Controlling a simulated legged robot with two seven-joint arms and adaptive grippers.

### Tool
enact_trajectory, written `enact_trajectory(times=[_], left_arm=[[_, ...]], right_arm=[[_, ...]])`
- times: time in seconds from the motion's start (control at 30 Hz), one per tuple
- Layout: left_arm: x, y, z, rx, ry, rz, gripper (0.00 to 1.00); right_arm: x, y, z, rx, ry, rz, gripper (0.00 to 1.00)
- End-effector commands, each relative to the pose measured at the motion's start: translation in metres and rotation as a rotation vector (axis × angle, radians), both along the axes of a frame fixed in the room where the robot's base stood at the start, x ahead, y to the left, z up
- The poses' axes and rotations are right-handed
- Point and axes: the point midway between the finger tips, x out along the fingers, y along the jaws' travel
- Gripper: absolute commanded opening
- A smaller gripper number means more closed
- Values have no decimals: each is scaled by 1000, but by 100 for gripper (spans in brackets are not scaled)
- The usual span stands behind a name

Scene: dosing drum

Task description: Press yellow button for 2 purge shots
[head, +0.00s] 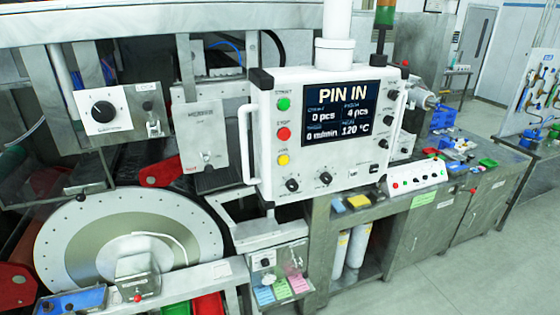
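The yellow button (283,160) sits on the left side of a white control panel (320,190). Above it are a red button (284,134) marked stop and a green button (284,104) marked start. The panel's screen (342,112) reads "PIN IN", with "0 pcs", "4 pcs", "0 m/min" and "120 °C". Neither of my grippers shows in the head view, and nothing covers the yellow button.
A large round drum disc (115,209) stands at lower left. White handles (244,145) stick out at the panel's sides. A steel workbench (420,225) with a small button box (417,177) and colored trays extends right. Floor (470,275) is clear at lower right.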

Motion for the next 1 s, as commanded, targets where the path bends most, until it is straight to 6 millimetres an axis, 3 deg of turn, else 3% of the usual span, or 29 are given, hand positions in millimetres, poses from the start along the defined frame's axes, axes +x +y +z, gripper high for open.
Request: enact_trajectory(times=[0.23,1.0], left_arm=[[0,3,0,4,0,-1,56],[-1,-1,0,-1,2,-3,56]], right_arm=[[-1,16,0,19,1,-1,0],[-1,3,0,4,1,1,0]])
